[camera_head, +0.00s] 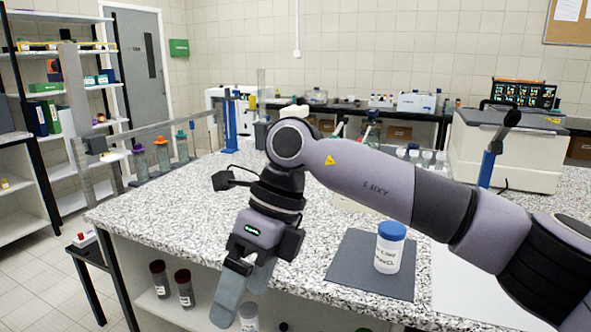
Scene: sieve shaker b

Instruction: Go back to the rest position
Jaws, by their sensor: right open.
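My right arm comes in from the right and reaches across the speckled bench (150,212). My right gripper (240,300) points down in front of the bench's near edge. Its grey fingers look empty, and it is open. A white jar with a blue lid (389,250) stands upright on a dark grey mat (350,270), to the right of the gripper and apart from it. My left gripper is not in view.
A white machine (512,150) stands at the bench's right back. Bottles with coloured caps (162,155) stand at the left back. Dark-capped jars (183,287) sit on the shelf below the bench top. The bench's left front is clear.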

